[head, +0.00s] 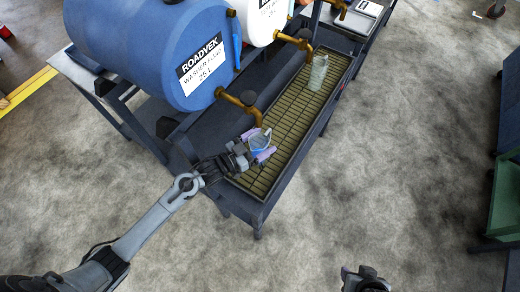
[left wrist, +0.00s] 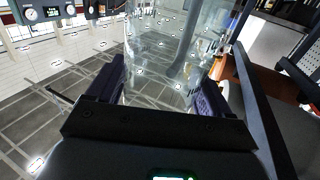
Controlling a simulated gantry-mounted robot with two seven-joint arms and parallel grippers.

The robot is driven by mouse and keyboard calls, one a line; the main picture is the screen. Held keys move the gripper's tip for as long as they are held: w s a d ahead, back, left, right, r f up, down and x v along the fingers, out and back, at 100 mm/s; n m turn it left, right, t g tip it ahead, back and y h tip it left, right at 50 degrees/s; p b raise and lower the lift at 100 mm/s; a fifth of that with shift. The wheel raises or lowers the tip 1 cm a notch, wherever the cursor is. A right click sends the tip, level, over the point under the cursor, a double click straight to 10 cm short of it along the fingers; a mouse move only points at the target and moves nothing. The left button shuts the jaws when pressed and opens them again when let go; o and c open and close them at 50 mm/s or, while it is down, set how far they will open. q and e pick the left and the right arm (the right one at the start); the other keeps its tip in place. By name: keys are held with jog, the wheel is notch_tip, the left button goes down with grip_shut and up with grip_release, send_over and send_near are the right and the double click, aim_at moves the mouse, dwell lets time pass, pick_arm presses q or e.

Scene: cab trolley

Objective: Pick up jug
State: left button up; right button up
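A clear jug (head: 260,140) is below the front brass tap, over the near end of the grated drip tray (head: 285,132). My left gripper (head: 258,145) has its two purple fingers on opposite sides of the jug, apparently touching both walls. In the left wrist view the clear jug (left wrist: 160,45) fills the space between the fingers, with a curved handle showing through it. Whether the jug's base touches the grate is hidden.
A blue washer fluid drum (head: 150,45) and a white drum (head: 262,20) lie on the trolley, with brass taps (head: 240,105) overhanging the tray. A clear bottle (head: 318,73) stands farther back on the grate. The floor right of the trolley is open.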

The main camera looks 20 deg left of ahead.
pick_arm(q)
jog(key=c, duration=1)
jog(key=shift+c, duration=0.6)
jog(key=shift+r, duration=0.1)
